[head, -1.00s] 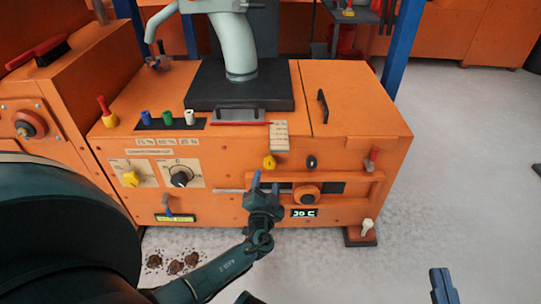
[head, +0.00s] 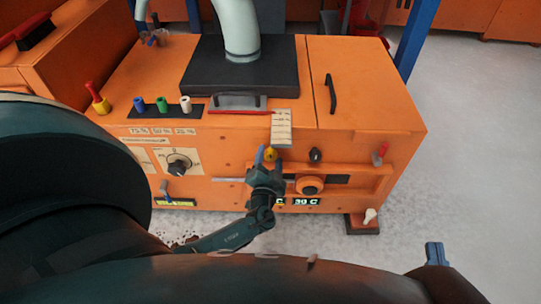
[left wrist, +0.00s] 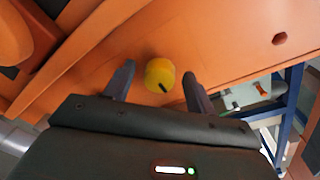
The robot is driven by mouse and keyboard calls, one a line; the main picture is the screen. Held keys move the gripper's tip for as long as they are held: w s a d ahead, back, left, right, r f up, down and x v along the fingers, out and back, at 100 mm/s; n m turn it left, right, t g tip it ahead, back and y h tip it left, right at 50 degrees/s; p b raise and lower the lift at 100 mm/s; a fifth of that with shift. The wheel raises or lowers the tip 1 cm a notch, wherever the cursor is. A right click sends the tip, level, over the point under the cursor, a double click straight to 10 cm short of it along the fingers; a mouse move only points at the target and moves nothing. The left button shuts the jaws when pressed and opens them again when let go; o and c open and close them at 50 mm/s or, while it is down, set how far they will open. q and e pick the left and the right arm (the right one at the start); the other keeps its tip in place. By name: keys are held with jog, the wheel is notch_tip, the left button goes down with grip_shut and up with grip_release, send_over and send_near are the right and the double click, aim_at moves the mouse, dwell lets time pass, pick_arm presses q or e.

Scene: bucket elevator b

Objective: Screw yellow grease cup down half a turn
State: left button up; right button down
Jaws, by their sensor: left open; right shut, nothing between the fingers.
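In the left wrist view my open left fingers (left wrist: 159,77) stand on either side of the cup, with a visible gap on each side. My right gripper (head: 436,254) is shut and empty, low at the right over the floor, away from the machine.
A red-handled lever (head: 380,153) is further right. My dark arm covers the lower left.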

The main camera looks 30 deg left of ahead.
pick_arm(q)
jog(key=shift+c, duration=0.4)
jog(key=c, duration=0.9)
jog(key=shift+m, duration=0.3)
